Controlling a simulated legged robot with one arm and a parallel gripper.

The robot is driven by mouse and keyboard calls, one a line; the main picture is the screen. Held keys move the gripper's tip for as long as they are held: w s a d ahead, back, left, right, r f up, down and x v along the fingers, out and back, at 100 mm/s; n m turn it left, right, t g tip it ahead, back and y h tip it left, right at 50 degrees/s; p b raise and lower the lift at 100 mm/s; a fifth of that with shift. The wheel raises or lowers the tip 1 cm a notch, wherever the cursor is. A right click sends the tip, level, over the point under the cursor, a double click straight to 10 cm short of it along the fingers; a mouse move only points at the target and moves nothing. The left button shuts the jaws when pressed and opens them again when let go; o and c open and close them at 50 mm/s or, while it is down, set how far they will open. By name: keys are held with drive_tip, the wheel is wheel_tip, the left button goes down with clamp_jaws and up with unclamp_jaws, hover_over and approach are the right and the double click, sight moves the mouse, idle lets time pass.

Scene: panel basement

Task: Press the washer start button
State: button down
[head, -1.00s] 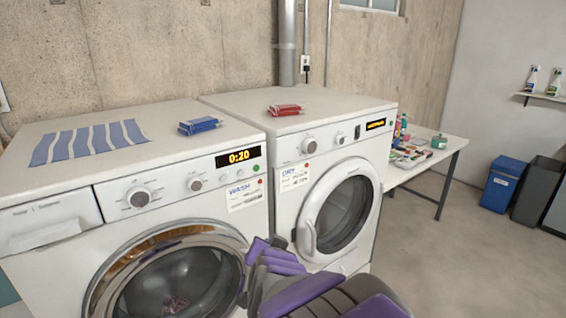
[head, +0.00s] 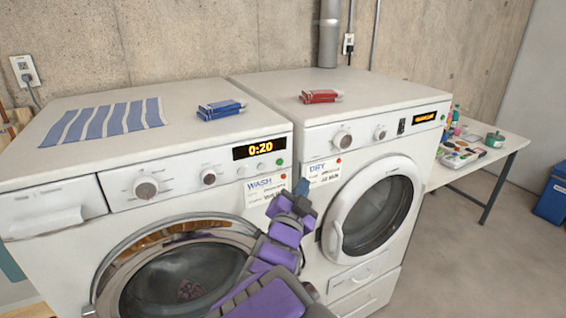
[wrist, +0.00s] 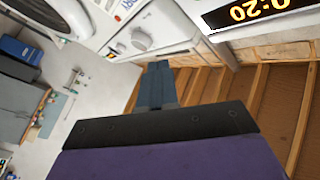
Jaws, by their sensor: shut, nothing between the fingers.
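The washer (head: 75,240) is the white front-loader on the left, with a WASH label and a display (head: 259,149) reading 0:20. A small green button (head: 280,162) sits at the right end of its panel, below the display. In the wrist view the washer display (wrist: 250,10) shows upside down at the top right. My gripper (head: 302,187) is shut and empty. In the head view its tip is in front of the gap between the machines, a little below and right of the green button. In the wrist view the shut fingers (wrist: 158,85) point up the picture.
The dryer (head: 345,99) stands right of the washer, with a round door and handle. Blue boxes (head: 221,109), a striped cloth (head: 104,121) and red boxes (head: 320,96) lie on the tops. A side table (head: 493,150) with small items is at right.

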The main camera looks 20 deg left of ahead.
sight(280, 162)
drive_tip(key=w+a+p, duration=0.2)
drive_tip(key=w+a, duration=0.1)
drive_tip(key=w+a+p, duration=0.2)
drive_tip(key=a+p, duration=0.1)
drive_tip(key=shift+w+a, duration=0.25)
drive_tip(key=shift+w, duration=0.15)
drive_tip(key=shift+d, duration=0.15)
drive_tip(key=shift+a, duration=0.2)
idle(0.4)
idle(1.4)
drive_tip(key=shift+w+a+r+p, duration=0.1)
drive_tip(key=shift+w+a+p, duration=0.1)
drive_tip(key=shift+a+p, duration=0.1)
